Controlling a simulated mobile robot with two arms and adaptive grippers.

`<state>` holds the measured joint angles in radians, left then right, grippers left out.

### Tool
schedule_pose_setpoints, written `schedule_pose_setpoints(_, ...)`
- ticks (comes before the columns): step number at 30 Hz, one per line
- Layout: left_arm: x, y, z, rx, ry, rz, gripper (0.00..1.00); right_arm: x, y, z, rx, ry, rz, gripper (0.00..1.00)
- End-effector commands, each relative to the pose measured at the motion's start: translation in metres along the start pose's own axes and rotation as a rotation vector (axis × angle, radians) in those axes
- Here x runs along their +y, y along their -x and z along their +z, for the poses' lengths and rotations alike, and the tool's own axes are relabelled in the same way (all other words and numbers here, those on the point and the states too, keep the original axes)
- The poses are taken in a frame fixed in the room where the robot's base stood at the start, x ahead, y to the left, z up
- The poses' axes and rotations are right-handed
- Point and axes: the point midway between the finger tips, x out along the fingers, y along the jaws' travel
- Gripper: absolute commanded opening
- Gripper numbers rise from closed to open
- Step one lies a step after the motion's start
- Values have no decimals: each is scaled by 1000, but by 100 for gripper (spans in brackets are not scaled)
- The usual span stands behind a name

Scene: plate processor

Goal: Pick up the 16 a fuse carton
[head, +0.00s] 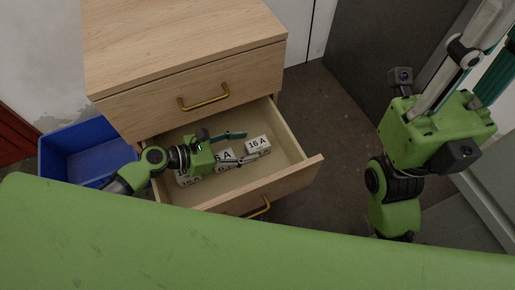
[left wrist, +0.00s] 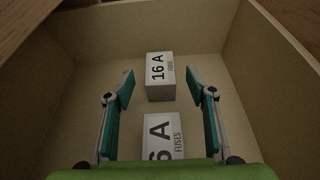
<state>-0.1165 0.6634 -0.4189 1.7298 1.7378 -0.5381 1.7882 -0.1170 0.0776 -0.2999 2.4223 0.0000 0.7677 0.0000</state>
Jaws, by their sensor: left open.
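A second carton (left wrist: 160,132) nearer the palm shows "6 A" and "FUSES", partly hidden by my gripper. My right gripper (head: 483,62) points up at the right, its tips cut off.
Another carton (head: 190,180) lies in the drawer under my left arm, partly hidden. The drawer walls enclose the cartons. A wooden cabinet (head: 180,45) stands behind, a blue bin (head: 85,147) to its left. A green surface (head: 200,245) fills the foreground.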

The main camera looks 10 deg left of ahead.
Motion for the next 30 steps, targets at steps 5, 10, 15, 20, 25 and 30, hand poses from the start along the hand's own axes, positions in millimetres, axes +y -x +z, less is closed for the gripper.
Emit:
schedule_pose_setpoints(5, 0, -21, -1, -1, 0, 0, 51, -1, -2, -1, 22, 3, -9, 23)
schedule_pose_setpoints(10, 0, -23, 0, 0, 0, 1, 51, -1, -4, -1, 24, 3, -10, 23)
schedule_pose_setpoints(15, 0, -23, 0, 0, 0, 0, 30, -1, -4, -1, 24, 3, -10, 23)
schedule_pose_setpoints(20, 0, -23, 0, 0, 0, 0, 7, -1, -4, -1, 24, 3, -10, 23)
schedule_pose_setpoints(25, 0, -23, 0, 0, 0, 0, 7, -1, -4, -1, 23, 3, -10, 23)
schedule_pose_setpoints(30, 0, -22, 3, 0, -1, 0, 7, -1, -6, -1, 24, 3, -10, 23)
